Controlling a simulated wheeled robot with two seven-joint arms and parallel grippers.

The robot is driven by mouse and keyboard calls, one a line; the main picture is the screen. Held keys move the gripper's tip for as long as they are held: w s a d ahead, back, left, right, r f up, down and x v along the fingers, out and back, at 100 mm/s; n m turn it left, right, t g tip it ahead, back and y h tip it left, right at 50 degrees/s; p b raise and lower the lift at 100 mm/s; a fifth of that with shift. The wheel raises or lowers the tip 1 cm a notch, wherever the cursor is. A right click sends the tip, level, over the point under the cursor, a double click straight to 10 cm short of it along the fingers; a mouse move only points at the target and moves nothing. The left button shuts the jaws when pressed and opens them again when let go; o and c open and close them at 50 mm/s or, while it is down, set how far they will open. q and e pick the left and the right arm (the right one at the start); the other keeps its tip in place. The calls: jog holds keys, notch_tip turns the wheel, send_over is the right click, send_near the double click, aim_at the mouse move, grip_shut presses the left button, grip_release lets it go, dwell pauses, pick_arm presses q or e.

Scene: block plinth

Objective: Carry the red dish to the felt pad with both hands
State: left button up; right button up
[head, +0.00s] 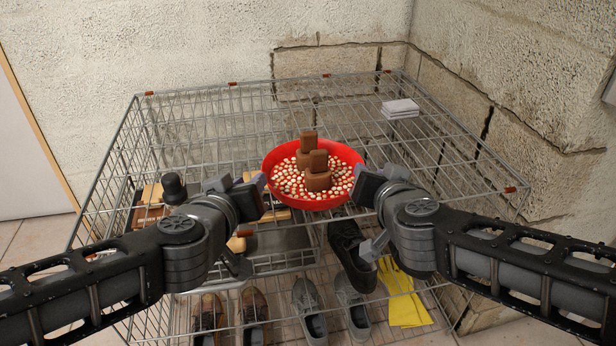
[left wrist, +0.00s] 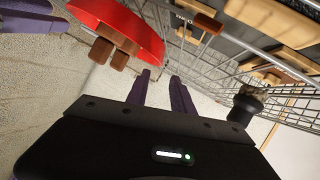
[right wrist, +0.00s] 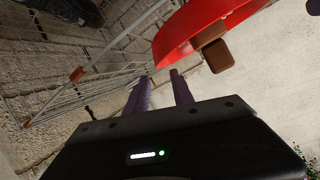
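The red dish (head: 268,173) is a round bowl at the front middle of the wire rack's top. It holds many small pale and red pieces and brown blocks (head: 318,178). My left gripper (head: 242,184) is by the dish's left side, its fingers apart. In the left wrist view the dish's red rim (left wrist: 130,25) lies beyond and left of the fingers. My right gripper (head: 378,183) is by the dish's right side, fingers apart, and the dish (right wrist: 190,30) shows beyond them. Neither pair of fingers has the rim between it. I cannot make out a felt pad for certain.
A small grey flat stack (head: 400,108) lies at the back right of the wire rack (head: 220,105). The rest of the rack top is mostly bare. Below are shoes (head: 310,308), yellow gloves (head: 403,295) and wooden pieces (head: 150,205). Stone walls stand behind and at right.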

aim_at(266, 165)
pick_arm(q)
jog(key=shift+w, duration=0.15)
